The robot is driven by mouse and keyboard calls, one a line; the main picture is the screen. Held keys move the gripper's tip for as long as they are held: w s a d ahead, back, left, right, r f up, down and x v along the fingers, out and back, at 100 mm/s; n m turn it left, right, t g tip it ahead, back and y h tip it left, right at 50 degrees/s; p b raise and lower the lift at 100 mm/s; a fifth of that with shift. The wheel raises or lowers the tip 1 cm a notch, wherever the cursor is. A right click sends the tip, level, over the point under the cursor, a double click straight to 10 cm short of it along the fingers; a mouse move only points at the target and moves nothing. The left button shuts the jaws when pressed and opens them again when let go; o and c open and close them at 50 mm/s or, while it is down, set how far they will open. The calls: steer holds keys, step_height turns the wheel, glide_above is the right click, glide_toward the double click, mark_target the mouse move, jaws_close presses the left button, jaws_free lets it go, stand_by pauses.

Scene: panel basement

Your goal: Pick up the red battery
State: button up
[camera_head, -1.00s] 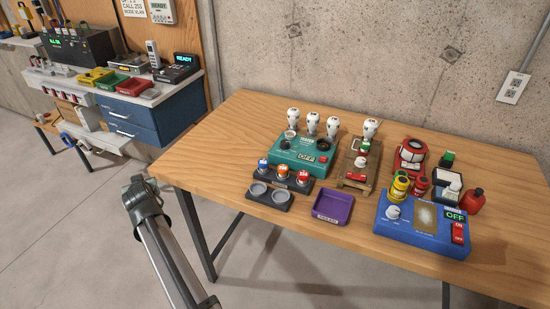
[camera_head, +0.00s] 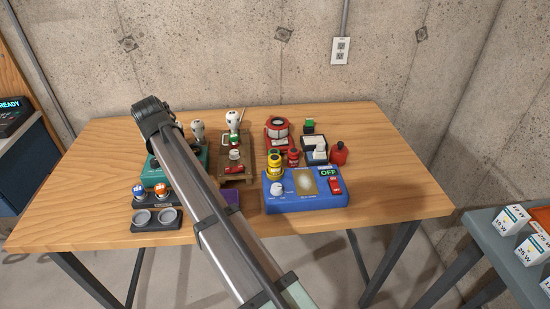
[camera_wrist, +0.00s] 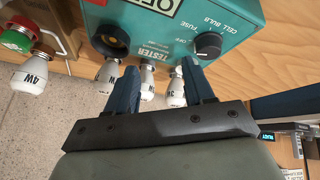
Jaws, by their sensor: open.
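A short red cylinder (camera_head: 293,157) stands beside a yellow cylinder (camera_head: 274,165) at the back edge of the blue box, right of the middle of the table. It looks like a battery, but its label is too small to read. In the head view my arm hides the fingers. No red cylinder shows in the wrist view.
The blue box (camera_head: 310,202) has a red switch. A wooden stand (camera_head: 232,170), a red round device (camera_head: 279,133) and a red bottle (camera_head: 339,153) stand near. The table's right side (camera_head: 395,190) is clear.

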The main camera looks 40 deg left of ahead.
steer(key=w+d+r+g+h, duration=0.1)
steer(key=w+d+r+h, duration=0.2)
steer(key=w+d, duration=1.2)
step_height(320, 180, up, 3)
steer(key=g+h, duration=0.2)
steer(key=g, duration=0.1)
glide_above(294, 151)
steer(key=f, duration=0.8)
steer(key=shift+w+a+f, duration=0.15)
steer(key=shift+w+f, duration=0.1)
steer(key=shift+f, duration=0.1)
steer(key=shift+s+d+f, duration=0.1)
steer(key=shift+f, duration=1.2)
steer(key=shift+s+d+f, duration=0.1)
steer(key=shift+f, duration=1.15)
steer(key=c, duration=0.9)
